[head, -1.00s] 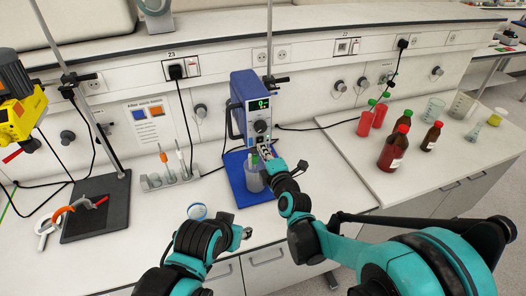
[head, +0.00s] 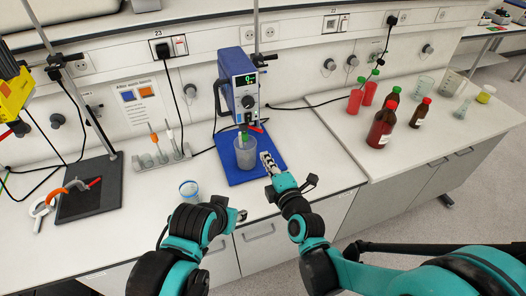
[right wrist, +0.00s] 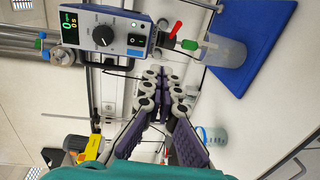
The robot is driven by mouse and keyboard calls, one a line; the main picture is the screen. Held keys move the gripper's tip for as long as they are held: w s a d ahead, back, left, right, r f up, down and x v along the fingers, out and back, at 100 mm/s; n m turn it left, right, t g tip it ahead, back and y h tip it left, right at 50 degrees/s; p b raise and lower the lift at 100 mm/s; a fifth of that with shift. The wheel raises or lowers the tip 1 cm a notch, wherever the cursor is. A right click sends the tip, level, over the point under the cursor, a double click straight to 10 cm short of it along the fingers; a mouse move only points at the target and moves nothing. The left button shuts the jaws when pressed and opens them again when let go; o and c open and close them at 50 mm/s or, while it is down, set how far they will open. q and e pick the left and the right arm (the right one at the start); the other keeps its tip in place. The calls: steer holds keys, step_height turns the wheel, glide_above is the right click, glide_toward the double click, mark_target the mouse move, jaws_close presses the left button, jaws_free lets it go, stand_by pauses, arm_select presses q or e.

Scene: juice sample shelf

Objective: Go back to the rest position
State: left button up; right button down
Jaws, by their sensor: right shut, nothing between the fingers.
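My right gripper (head: 268,162) is over the right part of the blue base plate (head: 240,177), beside the beaker (head: 244,153) and apart from it. It is shut and empty; its closed fingers also show in the right wrist view (right wrist: 165,78). The blue mixing device (head: 240,88) stands behind the beaker with its display lit. The display reads 0 in the right wrist view. A green and red piece sits at the top of the beaker. My left gripper (head: 239,214) is low over the bench front; its finger state is unclear.
A small glass jar (head: 189,190) stands close to my left arm. Red bottles (head: 382,126) and beakers stand on the right bench. A rack with upright tools (head: 161,158) and a dark stand base (head: 89,188) are at the left. The bench front edge is near both arms.

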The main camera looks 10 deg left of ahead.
stand_by(0.4)
steer(key=s+d+f+m+g+h+b, duration=0.2)
steer(key=s+d+f+m+h+b, duration=0.1)
steer(key=d+m, duration=0.5)
steer(key=s+d+f+m+g+h+b, duration=0.2)
steer(key=s+d+f+m, duration=0.4)
steer(key=d, duration=0.6)
steer(key=s+d+f+m+g+h+b, duration=0.2)
steer(key=s+d+f+m+h+b, duration=0.2)
steer(key=s+d+m, duration=0.3)
steer(key=d+f+m+b, duration=0.1)
steer(key=d+m, duration=0.2)
steer(key=shift+s+m+g, duration=0.3)
steer(key=shift+m+g, duration=0.1)
